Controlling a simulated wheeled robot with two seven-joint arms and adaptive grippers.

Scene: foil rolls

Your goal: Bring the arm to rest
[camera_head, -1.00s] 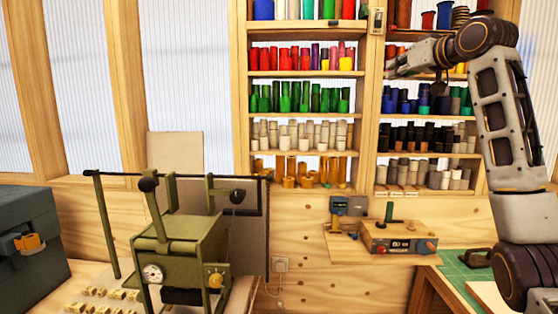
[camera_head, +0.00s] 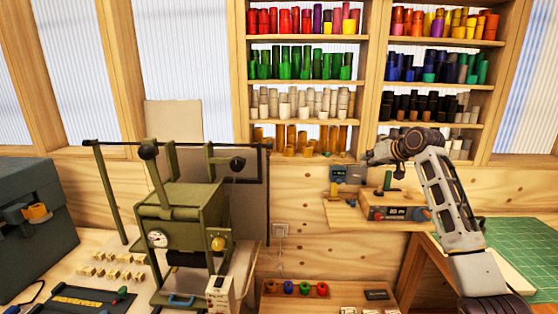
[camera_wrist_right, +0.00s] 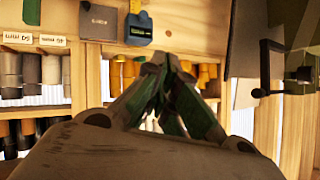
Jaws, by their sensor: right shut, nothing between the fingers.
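My right arm (camera_head: 447,205) comes up from the lower right in the head view and bends left at a dark wrist joint. My right gripper (camera_head: 372,157) is at its left end, small and partly hidden, in front of the lowest shelf area. In the right wrist view the gripper (camera_wrist_right: 166,64) has its fingers closed together, with nothing held between them. My left gripper is in neither view.
Shelves of coloured foil rolls (camera_head: 300,63) fill the back wall. A small ledge with a control box (camera_head: 395,213) lies behind the arm. A green press (camera_head: 185,215) stands left, and a green cutting mat (camera_head: 505,245) lies right.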

